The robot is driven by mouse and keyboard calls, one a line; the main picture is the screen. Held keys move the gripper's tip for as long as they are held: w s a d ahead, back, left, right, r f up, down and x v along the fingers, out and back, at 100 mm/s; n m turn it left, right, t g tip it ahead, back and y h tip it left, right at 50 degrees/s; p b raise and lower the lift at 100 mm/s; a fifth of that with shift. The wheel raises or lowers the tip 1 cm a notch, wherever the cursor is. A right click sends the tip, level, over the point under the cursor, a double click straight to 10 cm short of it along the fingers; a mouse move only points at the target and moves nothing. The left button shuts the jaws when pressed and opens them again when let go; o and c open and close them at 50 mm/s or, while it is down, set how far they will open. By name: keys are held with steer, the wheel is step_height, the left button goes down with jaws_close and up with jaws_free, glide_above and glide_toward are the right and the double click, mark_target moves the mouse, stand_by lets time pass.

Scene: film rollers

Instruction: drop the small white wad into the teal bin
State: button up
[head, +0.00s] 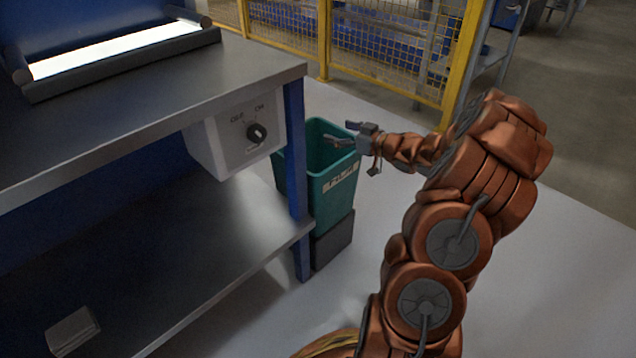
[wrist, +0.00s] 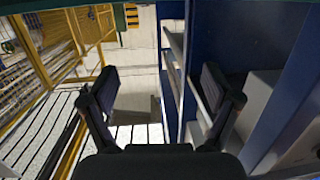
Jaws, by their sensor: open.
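The teal bin (head: 336,190) stands on a dark base on the floor, at the right end of the workbench. It is upright, with its open top partly visible. My gripper (head: 350,152) is at the bin's upper right rim in the head view, with one finger reaching over the opening. In the wrist view my gripper (wrist: 160,92) has its two dark fingers spread wide with nothing between them. I see no small white wad in either view. Much of the bin's inside is hidden.
The workbench (head: 200,88) has a blue post (head: 295,150) close beside the bin and a white control box (head: 235,135) with a black knob. A small grey box (head: 72,331) lies on the lower shelf. A yellow mesh fence (head: 385,50) stands behind.

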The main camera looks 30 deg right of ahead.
steer(key=shift+v, duration=2.9)
